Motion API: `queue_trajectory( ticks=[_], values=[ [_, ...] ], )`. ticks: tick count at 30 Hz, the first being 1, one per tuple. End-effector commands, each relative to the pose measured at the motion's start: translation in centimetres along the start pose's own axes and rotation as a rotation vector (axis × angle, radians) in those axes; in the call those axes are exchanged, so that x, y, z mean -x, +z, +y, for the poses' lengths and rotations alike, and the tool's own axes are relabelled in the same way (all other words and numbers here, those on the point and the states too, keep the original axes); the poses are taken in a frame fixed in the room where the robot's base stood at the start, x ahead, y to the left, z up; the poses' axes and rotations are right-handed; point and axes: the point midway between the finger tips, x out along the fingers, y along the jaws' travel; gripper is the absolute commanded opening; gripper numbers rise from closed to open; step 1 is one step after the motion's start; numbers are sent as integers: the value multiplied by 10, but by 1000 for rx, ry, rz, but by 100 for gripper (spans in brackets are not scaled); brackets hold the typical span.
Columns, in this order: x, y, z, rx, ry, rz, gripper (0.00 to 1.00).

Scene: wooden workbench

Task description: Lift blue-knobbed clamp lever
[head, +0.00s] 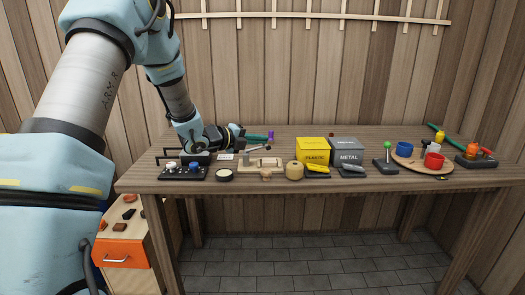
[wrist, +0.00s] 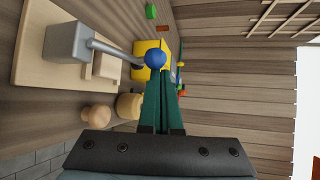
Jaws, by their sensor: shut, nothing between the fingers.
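The clamp (wrist: 70,42) is a grey block on a pale wooden board (wrist: 32,75), at the upper left of the wrist view. Its grey lever (wrist: 115,50) reaches right and ends in a round blue knob (wrist: 155,57). My gripper (wrist: 160,72) has dark green fingers, shut and empty, with their tips right at the knob. I cannot tell whether they touch it. In the head view my gripper (head: 256,138) points right above the back of the bench, behind the clamp board (head: 262,164). The blue knob is not clearly seen there.
A black panel with buttons (head: 184,174) and a round dark-rimmed dish (head: 225,175) stand left of the board. Bare bench (head: 370,187) lies along the front.

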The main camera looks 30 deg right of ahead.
Motion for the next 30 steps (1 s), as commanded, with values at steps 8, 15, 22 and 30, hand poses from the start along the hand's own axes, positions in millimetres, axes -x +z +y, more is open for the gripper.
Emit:
queue_trajectory(
  ticks=[8, 15, 22, 30],
  values=[
    [8, 8, 4, 82, -114, -8, 0],
    [16, 14, 2, 157, -221, -8, 0],
    [23, 19, 3, 235, -328, -8, 0],
    [32, 25, 4, 324, -453, -7, 0]
  ],
)
